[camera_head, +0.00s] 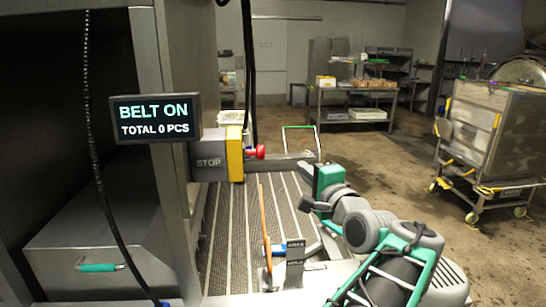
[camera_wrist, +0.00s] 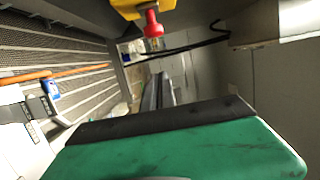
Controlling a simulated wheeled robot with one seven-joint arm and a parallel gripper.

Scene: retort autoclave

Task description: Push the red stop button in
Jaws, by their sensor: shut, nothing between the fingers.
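The red stop button (camera_head: 256,152) sticks out to the right from a yellow plate on a grey box marked STOP (camera_head: 209,162), above the belt. In the wrist view the red button (camera_wrist: 153,24) hangs near the top, below its yellow plate. My gripper (camera_head: 314,171) is green and dark, shut and empty, to the right of the button and a little lower in the head view, with a visible gap between them.
A display (camera_head: 155,118) reads BELT ON, TOTAL 0 PCS. The slatted belt (camera_head: 228,225) runs below the button, with an orange strip (camera_head: 264,215) standing along it. Dark cables hang behind the box. A steel cart (camera_head: 490,135) stands at the right; the floor between is clear.

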